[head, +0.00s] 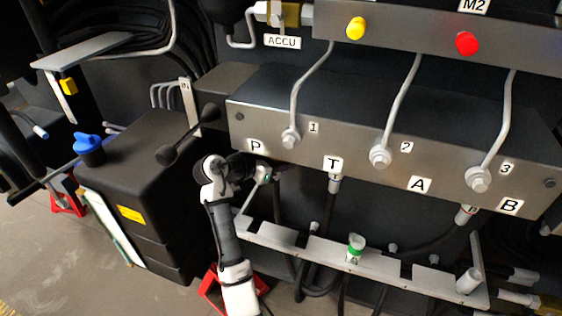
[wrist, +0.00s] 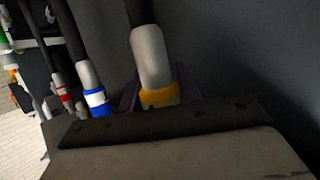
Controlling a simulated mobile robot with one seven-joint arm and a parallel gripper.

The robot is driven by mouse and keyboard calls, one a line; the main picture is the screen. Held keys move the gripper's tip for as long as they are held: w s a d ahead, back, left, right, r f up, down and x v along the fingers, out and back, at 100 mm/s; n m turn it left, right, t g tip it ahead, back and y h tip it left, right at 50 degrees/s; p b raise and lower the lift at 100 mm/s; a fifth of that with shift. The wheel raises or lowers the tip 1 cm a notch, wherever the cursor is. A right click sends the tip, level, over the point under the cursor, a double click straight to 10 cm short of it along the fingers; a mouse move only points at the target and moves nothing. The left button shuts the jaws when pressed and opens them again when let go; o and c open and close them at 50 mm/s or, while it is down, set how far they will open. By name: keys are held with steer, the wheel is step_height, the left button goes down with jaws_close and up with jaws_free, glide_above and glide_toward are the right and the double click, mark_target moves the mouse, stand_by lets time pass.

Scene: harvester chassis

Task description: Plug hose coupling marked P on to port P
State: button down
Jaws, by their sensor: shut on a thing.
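My gripper (head: 270,174) is at the underside of the steel valve block (head: 380,165), just below and right of the P label (head: 255,146). In the wrist view, dark fingers sit on both sides of a grey hose coupling (wrist: 151,58) with a yellow band, and my gripper is shut on it. Its letter is not readable. Its hose (head: 278,208) hangs down beneath the gripper in the head view. Port P is hidden behind my gripper and wrist. I cannot tell whether the coupling is seated on the port or only close to it.
Another coupling (head: 335,184) hangs under the T label, and one (head: 466,215) is near B. A steel rail (head: 315,246) with a green-capped fitting (head: 355,246) runs below. A black tank (head: 155,185) with a blue cap stands left. A black-knobbed lever (head: 190,136) juts out above my wrist.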

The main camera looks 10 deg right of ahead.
steer(key=shift+r, duration=0.45)
steer(key=c, duration=0.9)
jaws_free()
steer(key=shift+f, duration=0.1)
steer(key=shift+a, duration=0.1)
